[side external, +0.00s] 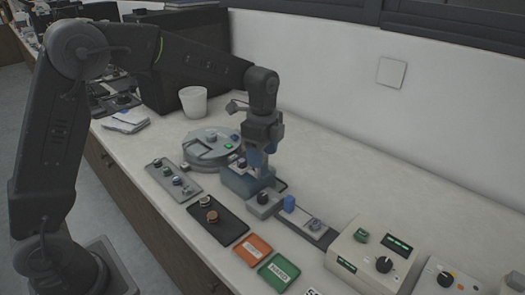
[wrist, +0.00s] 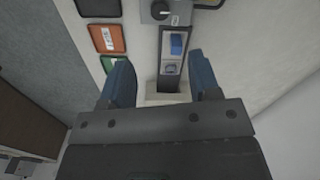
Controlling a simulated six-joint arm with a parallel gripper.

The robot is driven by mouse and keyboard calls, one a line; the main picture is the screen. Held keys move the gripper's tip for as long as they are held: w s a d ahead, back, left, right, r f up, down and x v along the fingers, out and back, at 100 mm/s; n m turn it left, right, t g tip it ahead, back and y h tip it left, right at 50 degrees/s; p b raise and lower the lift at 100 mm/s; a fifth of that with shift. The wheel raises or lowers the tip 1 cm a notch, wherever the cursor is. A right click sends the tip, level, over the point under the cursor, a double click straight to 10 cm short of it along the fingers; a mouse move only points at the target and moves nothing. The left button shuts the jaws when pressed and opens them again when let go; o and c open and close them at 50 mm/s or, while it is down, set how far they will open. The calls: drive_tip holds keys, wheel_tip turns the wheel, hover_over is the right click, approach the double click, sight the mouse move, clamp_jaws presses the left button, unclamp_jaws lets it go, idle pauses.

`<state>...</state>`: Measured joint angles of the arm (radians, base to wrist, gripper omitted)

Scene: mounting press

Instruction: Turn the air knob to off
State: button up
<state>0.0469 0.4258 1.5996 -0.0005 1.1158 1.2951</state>
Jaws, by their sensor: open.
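A small grey box carries a black knob (side external: 264,197) in front of the press (side external: 247,181). No label on it is readable, so I cannot tell for sure that it is the air knob. What looks like the same knob shows at the top of the wrist view (wrist: 160,10). A cream control box to the right has another black knob (side external: 384,264). My gripper (side external: 262,162) points down, appearing above the press in the side view. In the wrist view my gripper (wrist: 160,60) has its blue fingers wide apart, with nothing held between them.
A dark strip (wrist: 171,55) bears a blue block (wrist: 176,43). An orange tray (side external: 253,249), a green tray (side external: 279,273) and a dark tray (side external: 222,224) line the front edge. A round grey machine (side external: 207,153) and a white cup (side external: 193,102) stand left. The bench behind is clear.

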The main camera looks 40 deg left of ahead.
sight(262, 196)
drive_tip(key=shift+r, duration=0.15)
wheel_tip(262, 196, down, 14)
drive_tip(key=m, duration=0.5)
idle(0.7)
